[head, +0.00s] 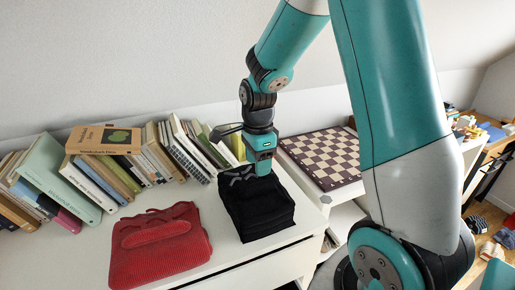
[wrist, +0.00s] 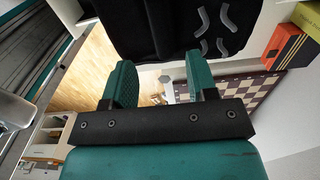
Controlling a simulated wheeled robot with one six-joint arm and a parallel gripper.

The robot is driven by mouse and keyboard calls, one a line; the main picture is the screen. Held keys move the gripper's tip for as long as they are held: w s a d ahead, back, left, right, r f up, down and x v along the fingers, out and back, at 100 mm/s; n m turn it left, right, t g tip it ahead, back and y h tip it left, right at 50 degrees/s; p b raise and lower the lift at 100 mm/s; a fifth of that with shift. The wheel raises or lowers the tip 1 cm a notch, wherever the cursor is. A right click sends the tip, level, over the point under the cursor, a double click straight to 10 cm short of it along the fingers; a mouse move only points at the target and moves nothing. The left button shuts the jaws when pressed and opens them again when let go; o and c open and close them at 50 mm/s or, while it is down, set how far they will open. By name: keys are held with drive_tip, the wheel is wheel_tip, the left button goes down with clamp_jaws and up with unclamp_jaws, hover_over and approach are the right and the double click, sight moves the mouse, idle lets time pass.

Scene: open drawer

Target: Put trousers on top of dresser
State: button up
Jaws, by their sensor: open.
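A black folded garment (head: 258,212) lies on the white dresser top (head: 225,262), with grey markings on its upper face. A red folded garment (head: 158,245) lies to its left. I cannot tell for certain which one is the trousers. My gripper (head: 262,170) is at the far part of the black garment, just above or touching it; its fingertips are hard to make out in the head view. In the wrist view my gripper (wrist: 160,78) has its two teal fingers apart with nothing between them, and the black garment (wrist: 130,28) lies beyond them.
A row of books (head: 110,165) stands and leans along the wall behind the garments. A chessboard (head: 325,157) lies to the right of the black garment. Bare dresser top shows in front of and between the garments.

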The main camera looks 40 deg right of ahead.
drive_tip(key=s+a+r+n+y, duration=0.2)
drive_tip(key=s+a+r+n, duration=0.5)
drive_tip(key=a+r+n, duration=0.45)
drive_tip(key=s+a+n+y, duration=0.2)
drive_tip(key=s+a+n, duration=0.8)
drive_tip(key=n, duration=0.7)
drive_tip(key=shift+s+a+r, duration=0.2)
drive_tip(key=shift+s, duration=1.05)
